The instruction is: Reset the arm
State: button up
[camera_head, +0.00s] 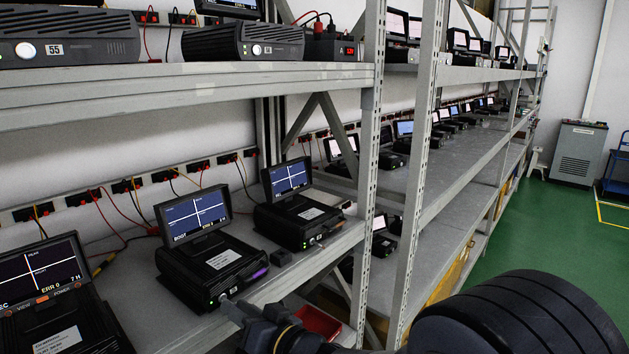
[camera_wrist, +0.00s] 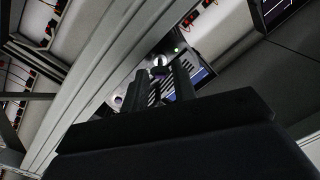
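My arm enters at the bottom of the head view, and my gripper (camera_head: 236,312) is at the shelf's front edge, by the front of the middle device (camera_head: 212,262). In the wrist view two dark fingers of my gripper (camera_wrist: 158,85) stand apart. A device front with a round silver knob (camera_wrist: 159,61), a green light and vent slots shows between and beyond them. I see nothing clearly held. Whether a fingertip touches the device, I cannot tell.
Devices with tilted screens line the lower shelf (camera_head: 140,300), including one at left (camera_head: 50,295) and one at right (camera_head: 300,205). More stand on the upper shelf (camera_head: 180,85). A grey rack post (camera_head: 415,175) rises near my arm.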

jog(key=shift+s+d+m+p, duration=0.25)
jog(key=shift+d+m+p, duration=0.1)
jog(key=shift+m+p, duration=0.35)
jog(key=shift+s+d+m+p, duration=0.3)
jog(key=shift+m+p, duration=0.2)
jog(key=shift+m, duration=0.4)
jog(key=shift+d, duration=0.1)
